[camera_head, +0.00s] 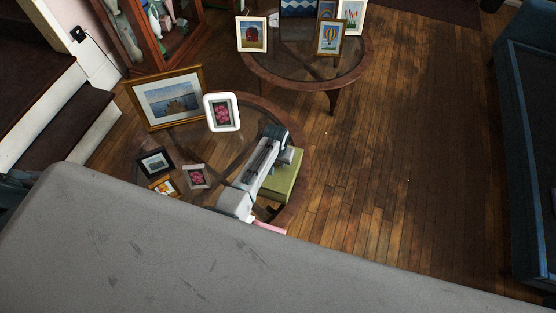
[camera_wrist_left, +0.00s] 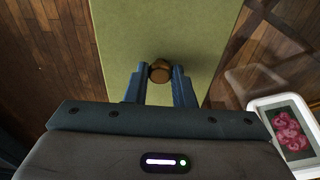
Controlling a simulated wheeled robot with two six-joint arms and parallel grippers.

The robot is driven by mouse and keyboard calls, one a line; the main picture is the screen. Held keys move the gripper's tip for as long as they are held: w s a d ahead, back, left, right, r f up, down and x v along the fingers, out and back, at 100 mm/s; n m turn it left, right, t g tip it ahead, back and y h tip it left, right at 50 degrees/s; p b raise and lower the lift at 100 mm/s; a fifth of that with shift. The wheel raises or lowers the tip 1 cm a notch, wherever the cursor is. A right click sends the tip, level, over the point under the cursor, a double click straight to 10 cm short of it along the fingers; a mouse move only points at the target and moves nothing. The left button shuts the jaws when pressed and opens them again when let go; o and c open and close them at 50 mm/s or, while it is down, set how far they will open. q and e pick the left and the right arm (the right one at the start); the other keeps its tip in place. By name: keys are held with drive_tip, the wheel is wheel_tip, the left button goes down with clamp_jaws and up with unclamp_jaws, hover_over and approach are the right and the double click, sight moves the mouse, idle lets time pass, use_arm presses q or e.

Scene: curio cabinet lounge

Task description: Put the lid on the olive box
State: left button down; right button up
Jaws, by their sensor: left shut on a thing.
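The olive box (camera_head: 285,186) stands on the near round glass table, at its right edge, partly covered by my left arm in the head view. In the left wrist view, the flat olive lid (camera_wrist_left: 165,25) lies under the gripper, with a round brown knob (camera_wrist_left: 160,66) in its middle. My left gripper (camera_wrist_left: 159,75) is shut on the knob, a finger on each side. In the head view my arm hides much of the lid, so I cannot tell whether it rests fully on the box. My right gripper is not in view.
The near glass table (camera_head: 300,150) also holds several picture frames, including a white one (camera_head: 222,112) and a large gold one (camera_head: 168,98). A second glass table (camera_head: 305,70) with frames stands behind. Wooden floor (camera_head: 410,180) is clear to the right; a blue sofa (camera_head: 525,150) stands beyond.

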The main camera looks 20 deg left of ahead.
use_arm(q)
drive_tip(key=shift+p, duration=0.4)
idle(0.3)
drive_tip(key=shift+f, duration=0.1)
drive_tip(key=shift+f+b, duration=0.6)
drive_tip(key=shift+f, duration=0.05)
drive_tip(key=c, duration=1.1)
unclamp_jaws()
drive_tip(key=shift+c, duration=0.2)
drive_tip(key=shift+r, duration=0.1)
